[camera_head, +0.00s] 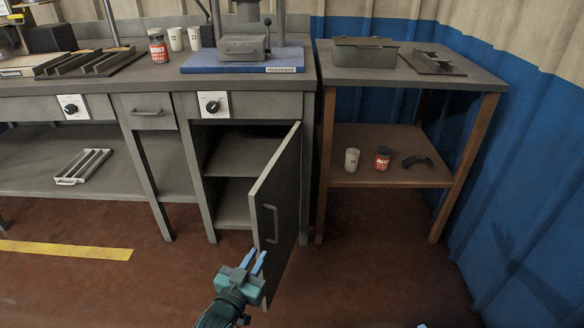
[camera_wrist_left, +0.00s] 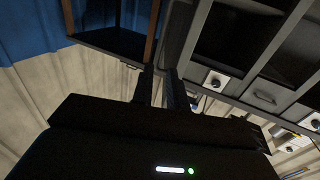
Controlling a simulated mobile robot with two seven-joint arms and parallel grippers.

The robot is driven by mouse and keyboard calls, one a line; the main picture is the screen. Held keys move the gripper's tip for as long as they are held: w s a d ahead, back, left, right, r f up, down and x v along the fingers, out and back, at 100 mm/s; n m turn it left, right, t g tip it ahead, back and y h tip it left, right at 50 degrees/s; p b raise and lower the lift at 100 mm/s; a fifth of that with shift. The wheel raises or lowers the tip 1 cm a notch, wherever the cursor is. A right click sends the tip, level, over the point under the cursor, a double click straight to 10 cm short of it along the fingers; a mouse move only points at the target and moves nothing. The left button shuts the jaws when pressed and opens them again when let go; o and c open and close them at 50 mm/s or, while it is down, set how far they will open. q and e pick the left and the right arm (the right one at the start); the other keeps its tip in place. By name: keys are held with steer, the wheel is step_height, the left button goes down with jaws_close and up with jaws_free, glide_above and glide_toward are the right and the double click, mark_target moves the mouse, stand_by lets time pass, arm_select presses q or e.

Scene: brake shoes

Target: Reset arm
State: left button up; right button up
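My left gripper (camera_head: 254,260) is in front of the lower part of the open cabinet door (camera_head: 278,205), near its handle (camera_head: 270,223). Its two blue fingers are apart with nothing seen between them. I cannot tell whether it touches the door. In the left wrist view the two dark fingers (camera_wrist_left: 160,90) also stand apart with a gap. Of my right arm, only what may be a small pale tip (camera_head: 422,325) shows at the bottom edge of the head view; its gripper's state cannot be seen.
The cabinet (camera_head: 232,205) stands open with its door swung outward. A side table (camera_head: 400,75) carries a grey box (camera_head: 365,51); its lower shelf (camera_head: 350,178) holds a white can (camera_head: 352,160), a red jar (camera_head: 383,159) and a dark curved brake shoe (camera_head: 418,161). Floor at the right front is clear.

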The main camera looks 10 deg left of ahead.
arm_select(q)
steer(key=s+d+r+g+p, duration=0.1)
steer(key=s+r+g+p, duration=0.2)
steer(key=s+r+p, duration=0.8)
steer(key=s+d+r+g+p, duration=0.2)
steer(key=s+r+g+p, duration=0.2)
steer(key=s+r+p, duration=0.7)
steer(key=shift+d+r+m+p, duration=0.25)
steer(key=shift+r+m+p, duration=0.15)
steer(key=shift+p, duration=0.6)
arm_select(e)
step_height(320, 180, up, 10)
steer(key=d+m+g+h, duration=0.1)
steer(key=d+g, duration=0.1)
steer(key=shift+s+r+m+g+h, duration=0.15)
steer(key=shift+s+m+g+h, duration=0.15)
steer(key=shift+s, duration=0.1)
